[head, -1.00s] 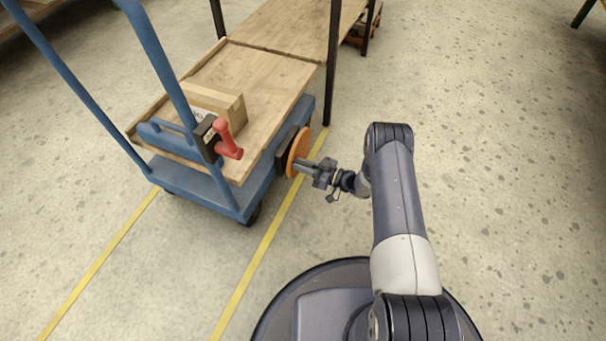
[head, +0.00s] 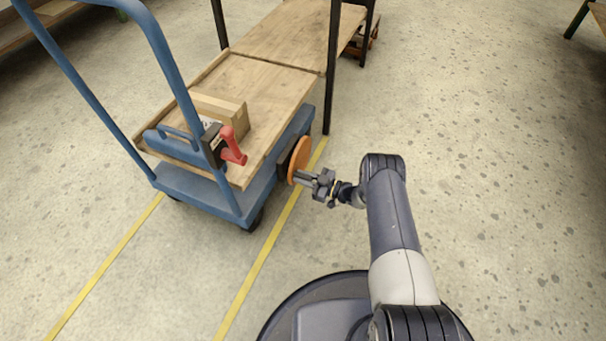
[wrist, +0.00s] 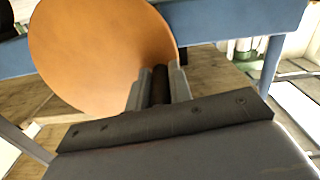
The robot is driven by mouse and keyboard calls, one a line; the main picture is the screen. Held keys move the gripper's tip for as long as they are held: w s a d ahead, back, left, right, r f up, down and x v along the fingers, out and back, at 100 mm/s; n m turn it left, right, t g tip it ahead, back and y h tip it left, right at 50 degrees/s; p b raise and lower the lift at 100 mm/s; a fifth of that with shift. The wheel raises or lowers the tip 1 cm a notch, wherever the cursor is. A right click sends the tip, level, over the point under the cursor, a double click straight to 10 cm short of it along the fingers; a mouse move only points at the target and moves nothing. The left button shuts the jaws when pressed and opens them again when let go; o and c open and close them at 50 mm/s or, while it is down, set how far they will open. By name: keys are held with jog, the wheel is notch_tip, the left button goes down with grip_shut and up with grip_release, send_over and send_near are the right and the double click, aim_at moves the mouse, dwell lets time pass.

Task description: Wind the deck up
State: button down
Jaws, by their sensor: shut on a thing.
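The wooden deck (head: 262,98) lies on a blue cart (head: 190,188). An orange disc-shaped wheel (head: 300,160) is on the cart's right side and looms large in the wrist view (wrist: 100,50). My gripper (head: 301,180) is at the lower part of the wheel's face. In the wrist view its fingers (wrist: 160,85) are shut on a dark handle (wrist: 159,88) by the wheel's edge. The handle's far end is hidden.
A cardboard box (head: 222,114) lies on the deck. A red lever (head: 233,146) is at the cart's push handle end. A wooden table (head: 285,35) with dark legs stands just beyond the deck. The floor right of my arm is clear.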

jog(key=shift+s+a+f+n+p, duration=0.2)
jog(key=shift+s+f+n+p, duration=0.2)
jog(key=shift+f+n, duration=0.1)
dwell(0.4)
jog(key=c, duration=1.6)
grip_release()
jog(key=shift+w, duration=0.1)
jog(key=o, duration=0.3)
jog(key=shift+w+d+r, duration=0.1)
jog(key=shift+w+r, duration=0.05)
jog(key=shift+d, duration=0.3)
jog(key=p+v, duration=0.2)
jog(key=v, duration=0.8)
jog(key=shift+p, duration=0.35)
